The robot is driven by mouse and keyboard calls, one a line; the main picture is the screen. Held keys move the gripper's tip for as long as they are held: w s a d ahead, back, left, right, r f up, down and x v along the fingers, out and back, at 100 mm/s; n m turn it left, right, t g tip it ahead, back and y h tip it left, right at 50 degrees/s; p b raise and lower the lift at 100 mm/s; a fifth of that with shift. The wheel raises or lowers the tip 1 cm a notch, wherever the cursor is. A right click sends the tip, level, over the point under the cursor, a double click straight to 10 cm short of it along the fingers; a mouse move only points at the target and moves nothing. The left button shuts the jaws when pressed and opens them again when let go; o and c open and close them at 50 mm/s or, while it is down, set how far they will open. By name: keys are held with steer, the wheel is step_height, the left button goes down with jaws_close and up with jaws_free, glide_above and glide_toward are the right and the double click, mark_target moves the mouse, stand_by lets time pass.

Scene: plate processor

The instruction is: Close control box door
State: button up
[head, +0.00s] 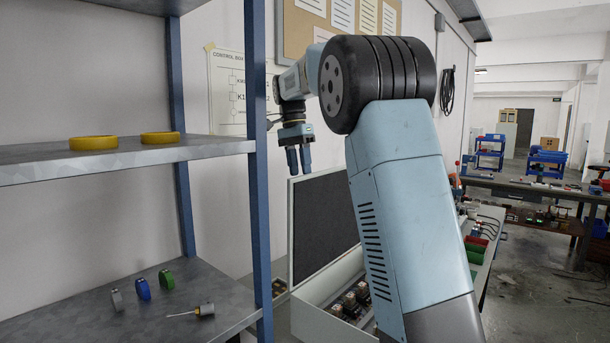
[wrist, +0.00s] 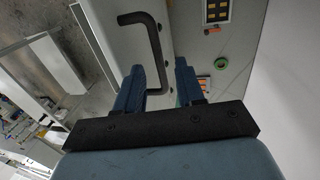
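The control box door (head: 325,222) stands raised and open, its dark inner panel facing the head camera. The control box (head: 325,325) below it is pale, with several components inside; my arm hides its right part. My gripper (head: 299,172) points down just above the door's upper left edge. In the wrist view my gripper (wrist: 158,82) has its two blue fingers apart, so it is open. A black bar handle (wrist: 157,45) on a pale panel lies ahead of them, its lower end in the gap between the fingertips. I cannot tell whether they touch.
A blue-post shelf (head: 260,180) stands close on the left, with yellow rings (head: 93,142) on its upper board and small parts on its lower board. A wall board (head: 340,25) is behind my arm. Open floor (head: 520,290) lies to the right.

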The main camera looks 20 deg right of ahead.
steer(key=shift+s+d+f, duration=0.1)
steer(key=shift+s+f, duration=0.05)
steer(key=shift+f, duration=1.1)
jaws_close()
steer(key=shift+s+d+r, duration=0.1)
steer(key=shift+d, duration=0.15)
